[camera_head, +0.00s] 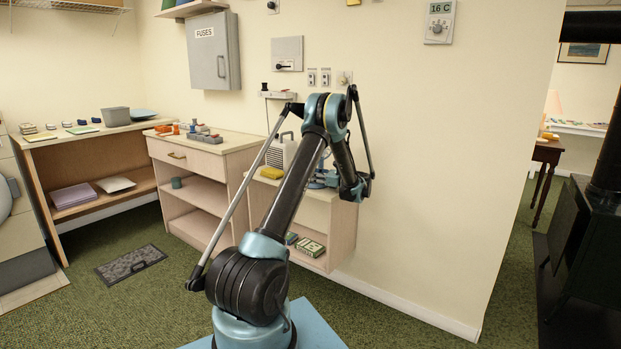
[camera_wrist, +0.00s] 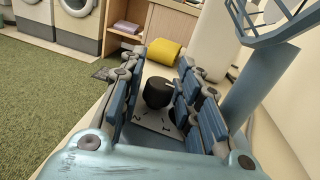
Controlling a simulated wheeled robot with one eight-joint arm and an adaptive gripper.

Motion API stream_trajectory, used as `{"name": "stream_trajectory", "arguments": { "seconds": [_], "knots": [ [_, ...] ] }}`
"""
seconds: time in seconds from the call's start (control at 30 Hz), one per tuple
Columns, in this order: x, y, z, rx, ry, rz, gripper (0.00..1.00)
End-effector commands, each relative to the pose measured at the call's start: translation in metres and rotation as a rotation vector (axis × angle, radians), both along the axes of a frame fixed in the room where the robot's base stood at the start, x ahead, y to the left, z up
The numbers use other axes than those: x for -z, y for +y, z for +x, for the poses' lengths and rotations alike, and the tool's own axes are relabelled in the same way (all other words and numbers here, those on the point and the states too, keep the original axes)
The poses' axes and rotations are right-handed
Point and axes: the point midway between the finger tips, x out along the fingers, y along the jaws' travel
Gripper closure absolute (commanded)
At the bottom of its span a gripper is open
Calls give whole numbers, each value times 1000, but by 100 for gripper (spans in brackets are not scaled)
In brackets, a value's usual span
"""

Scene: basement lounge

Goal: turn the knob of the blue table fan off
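In the wrist view, the blue table fan shows its post (camera_wrist: 262,85) and part of its wire cage (camera_wrist: 275,20) at the right. Its black round knob (camera_wrist: 157,92) sits on a pale dial plate (camera_wrist: 150,122) with the figures 2 and 1 visible. A light mark shows on the knob, but its exact setting is unclear. My gripper (camera_wrist: 172,62) is open, with one finger left of the knob and the other right of it. Gaps show on both sides. In the head view, the fan (camera_head: 318,181) is mostly hidden behind my arm.
Wall and power sockets are close behind. Green carpet is open in front.

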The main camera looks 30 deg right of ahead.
Motion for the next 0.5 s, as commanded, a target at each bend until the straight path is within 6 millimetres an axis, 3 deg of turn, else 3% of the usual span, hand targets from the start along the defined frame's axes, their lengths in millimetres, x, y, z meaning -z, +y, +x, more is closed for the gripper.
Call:
{"name": "stream_trajectory", "arguments": {
  "seconds": [0.37, 0.5],
  "knots": [
    [0, -1, -1, 1, 1, -1, 57],
    [0, -8, -11, 3, 1, 0, 57]
  ]
}}
